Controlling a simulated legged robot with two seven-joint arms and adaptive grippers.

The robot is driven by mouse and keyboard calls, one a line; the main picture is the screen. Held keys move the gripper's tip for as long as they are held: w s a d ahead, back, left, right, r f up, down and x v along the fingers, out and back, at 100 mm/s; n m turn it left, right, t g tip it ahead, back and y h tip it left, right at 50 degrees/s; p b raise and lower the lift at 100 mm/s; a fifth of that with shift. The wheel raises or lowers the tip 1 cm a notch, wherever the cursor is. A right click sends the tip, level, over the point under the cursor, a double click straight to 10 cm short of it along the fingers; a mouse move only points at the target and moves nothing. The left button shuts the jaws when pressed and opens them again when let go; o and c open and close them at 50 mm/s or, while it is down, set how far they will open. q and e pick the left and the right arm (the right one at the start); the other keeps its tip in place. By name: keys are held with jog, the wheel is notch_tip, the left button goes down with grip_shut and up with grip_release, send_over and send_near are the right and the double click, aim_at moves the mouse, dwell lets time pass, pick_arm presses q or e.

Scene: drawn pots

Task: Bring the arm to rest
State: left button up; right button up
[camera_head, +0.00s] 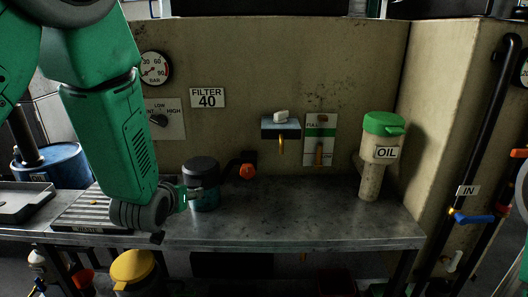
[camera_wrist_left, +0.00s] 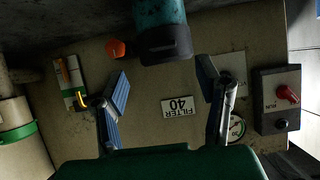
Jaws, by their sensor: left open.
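My left arm (camera_head: 115,130) comes down from the upper left in the head view. Its gripper (camera_head: 190,196) is low over the bench, beside a dark teal canister with a black lid (camera_head: 203,172). In the left wrist view the gripper (camera_wrist_left: 163,70) is open, its two blue-padded fingers spread wide with nothing held. The canister (camera_wrist_left: 161,35) shows there just past the fingertips, roughly in line with the gap. From these views I cannot tell whether a finger touches it. My right gripper is not in view.
The metal bench (camera_head: 290,210) is clear in the middle. A cream OIL container with a green lid (camera_head: 380,155) stands at right. A ribbed tray (camera_head: 95,212) lies under my left arm.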

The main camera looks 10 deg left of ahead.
pick_arm(q)
jog(key=s+d+f+m+g+h, duration=0.15)
jog(key=s+f+g, duration=0.35)
jog(key=s+f, duration=1)
jog(key=s+d+f+m+g, duration=0.1)
jog(key=s+f+g, duration=0.2)
jog(key=s+f, duration=0.3)
jog(key=s+d+f+g+h, duration=0.1)
jog(key=s+f, duration=0.5)
jog(key=s, duration=0.8)
jog(key=shift+d+f+m+g, duration=0.4)
jog(key=shift+d+g, duration=0.4)
jog(key=shift+g, duration=0.3)
